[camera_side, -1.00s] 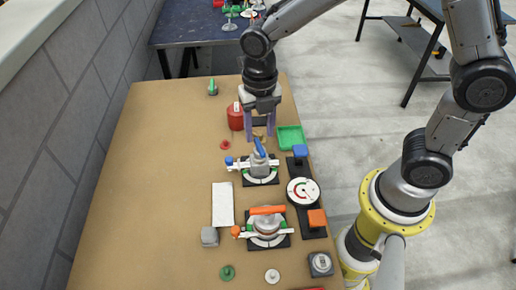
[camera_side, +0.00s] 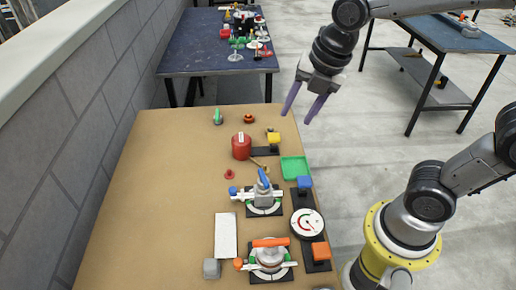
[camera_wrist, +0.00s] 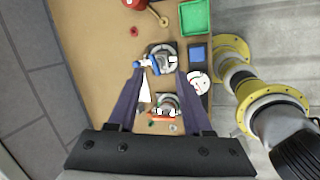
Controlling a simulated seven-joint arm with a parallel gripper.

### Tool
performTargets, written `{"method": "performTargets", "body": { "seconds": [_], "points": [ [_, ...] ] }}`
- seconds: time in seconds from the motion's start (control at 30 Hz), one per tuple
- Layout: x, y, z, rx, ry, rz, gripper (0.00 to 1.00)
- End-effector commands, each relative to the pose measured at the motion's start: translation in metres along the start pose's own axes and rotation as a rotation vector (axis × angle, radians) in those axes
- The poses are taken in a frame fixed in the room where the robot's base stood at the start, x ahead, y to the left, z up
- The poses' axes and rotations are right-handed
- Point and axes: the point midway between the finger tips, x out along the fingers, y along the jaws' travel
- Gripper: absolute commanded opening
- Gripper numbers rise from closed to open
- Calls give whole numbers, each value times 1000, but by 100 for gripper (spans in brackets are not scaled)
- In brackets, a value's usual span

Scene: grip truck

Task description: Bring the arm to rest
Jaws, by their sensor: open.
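My gripper (camera_side: 304,112) is open, with two purple fingers apart and nothing between them. In the side view it hangs in the air near the far right edge of the brown table (camera_side: 165,170), clear of everything on it. In the wrist view its fingers (camera_wrist: 158,108) frame the table from high above. My arm reaches in from the right and bends down to the gripper.
On the table are a red canister (camera_side: 241,147), a green tray (camera_side: 294,168), a blue-handled valve (camera_side: 264,194), a round gauge (camera_side: 307,224) and an orange-handled valve (camera_side: 270,258). A dark blue table (camera_side: 200,55) stands behind. A grey wall (camera_side: 85,110) runs along the left.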

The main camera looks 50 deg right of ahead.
Motion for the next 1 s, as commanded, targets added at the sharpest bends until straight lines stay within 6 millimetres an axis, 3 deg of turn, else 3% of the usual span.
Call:
{"method": "performTargets", "body": {
  "seconds": [0.1,0.33,0.7,0.83,1.0],
  "points": [
    [-27,-25,1,295,-34,68,50],
    [-52,-69,-7,889,-39,173,50],
    [-47,-114,-26,1757,36,216,50],
    [-43,-118,-28,1953,51,202,50],
    [-43,-117,-28,2067,64,202,50]
  ]
}}
